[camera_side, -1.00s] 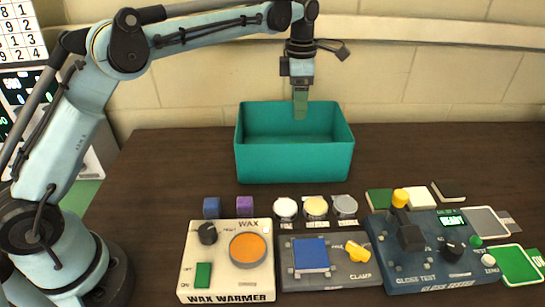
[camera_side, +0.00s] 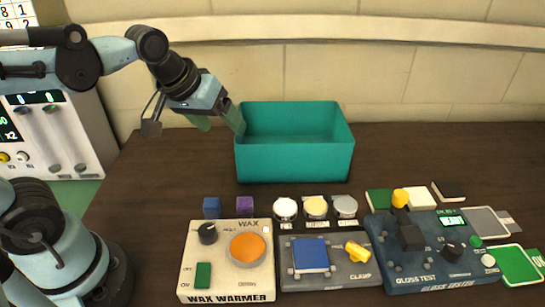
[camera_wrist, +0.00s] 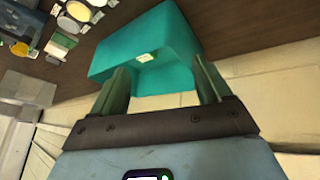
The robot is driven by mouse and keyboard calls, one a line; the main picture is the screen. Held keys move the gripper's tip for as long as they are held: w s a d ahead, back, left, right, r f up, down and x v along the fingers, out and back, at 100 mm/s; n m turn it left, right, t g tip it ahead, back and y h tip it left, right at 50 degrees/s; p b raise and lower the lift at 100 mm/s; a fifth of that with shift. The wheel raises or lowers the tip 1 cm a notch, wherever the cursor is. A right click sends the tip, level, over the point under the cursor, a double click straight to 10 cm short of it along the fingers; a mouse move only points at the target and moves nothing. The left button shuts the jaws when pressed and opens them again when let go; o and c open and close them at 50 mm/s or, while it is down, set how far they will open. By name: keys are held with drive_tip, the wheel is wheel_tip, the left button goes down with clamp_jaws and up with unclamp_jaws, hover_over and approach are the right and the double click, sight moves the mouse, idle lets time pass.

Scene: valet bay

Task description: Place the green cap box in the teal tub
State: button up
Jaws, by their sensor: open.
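The teal tub (camera_side: 294,163) stands on the table toward the back wall. In the wrist view the tub (camera_wrist: 110,58) is tilted in the picture, and a small pale block (camera_wrist: 145,57) lies inside it. I cannot tell if this is the green cap box; the front wall hides the tub's floor in the side view. My gripper (camera_side: 217,121) is at the tub's left end, tilted, one green finger overlapping the tub's left rim in the picture. It is open, with nothing between its fingers, which also show in the wrist view (camera_wrist: 163,82).
In front stand a wax warmer (camera_side: 227,282), a clamp unit (camera_side: 335,279) and a gloss tester (camera_side: 430,275). Behind them are a blue cube (camera_side: 212,207), a purple cube (camera_side: 244,205), several round tins and a flat green block (camera_side: 378,201). Table right of the tub is clear.

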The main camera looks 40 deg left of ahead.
drive_tip(key=s+f+m, duration=0.1)
drive_tip(key=m, duration=0.1)
drive_tip(key=s+f+m+t, duration=0.1)
drive_tip(key=s+f+m, duration=0.1)
drive_tip(key=shift+s+a+f, duration=0.15)
drive_tip(key=shift+s+f, duration=0.05)
drive_tip(key=shift+s, duration=0.1)
idle(1.0)
